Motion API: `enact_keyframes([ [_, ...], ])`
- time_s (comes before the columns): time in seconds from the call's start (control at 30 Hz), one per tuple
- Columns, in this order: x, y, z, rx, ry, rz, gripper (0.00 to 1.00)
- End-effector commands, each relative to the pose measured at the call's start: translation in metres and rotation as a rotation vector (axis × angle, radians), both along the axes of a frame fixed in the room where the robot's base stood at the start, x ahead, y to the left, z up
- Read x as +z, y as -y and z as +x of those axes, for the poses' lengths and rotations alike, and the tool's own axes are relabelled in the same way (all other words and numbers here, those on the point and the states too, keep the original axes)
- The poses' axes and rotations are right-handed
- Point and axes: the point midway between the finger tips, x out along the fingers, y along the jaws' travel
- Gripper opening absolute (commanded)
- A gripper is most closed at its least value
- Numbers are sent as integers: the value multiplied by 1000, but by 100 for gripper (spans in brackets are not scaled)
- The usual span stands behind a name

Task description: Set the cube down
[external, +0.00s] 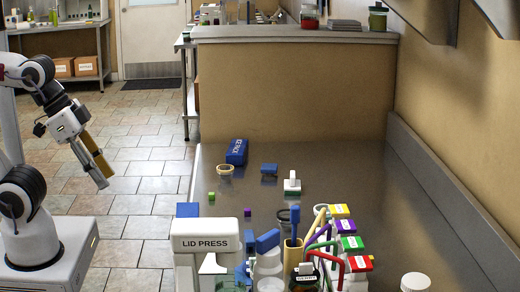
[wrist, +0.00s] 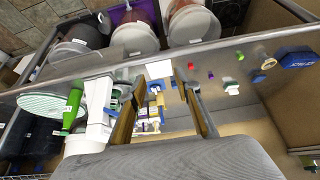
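A small green cube (external: 211,197) and a small purple cube (external: 247,212) lie apart on the metal bench. The wrist view shows the green cube (wrist: 240,56), the purple cube (wrist: 210,75) and a small red block (wrist: 190,65). The frames do not show which cube the task means. My gripper (external: 103,184) hangs at the left, tilted down, over the floor side of the bench and apart from the cubes. In the wrist view my gripper (wrist: 159,74) has its fingers spread. A pale square shows between the tips, seemingly beyond them. I see no cube held.
The white lid press (external: 205,240) stands at the bench's near left. Beside it are a cup of tools, bottles and colour-topped labels (external: 340,211). A blue box (external: 236,152), a ring (external: 225,170) and a white stamp (external: 292,183) stand farther back. The bench's far right is clear.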

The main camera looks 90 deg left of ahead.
Motion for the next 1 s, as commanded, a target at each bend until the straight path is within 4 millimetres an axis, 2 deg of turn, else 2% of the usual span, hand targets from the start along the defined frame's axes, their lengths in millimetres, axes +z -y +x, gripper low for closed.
enact_keyframes([
  [0.23, 0, -1, 2, 4, 2, 3, 33],
  [0.37, -1, -7, 11, 16, 11, 15, 33],
  [0.57, -5, -27, 40, 53, 44, 56, 33],
  [1.0, -22, -91, 121, 109, 153, 171, 33],
])
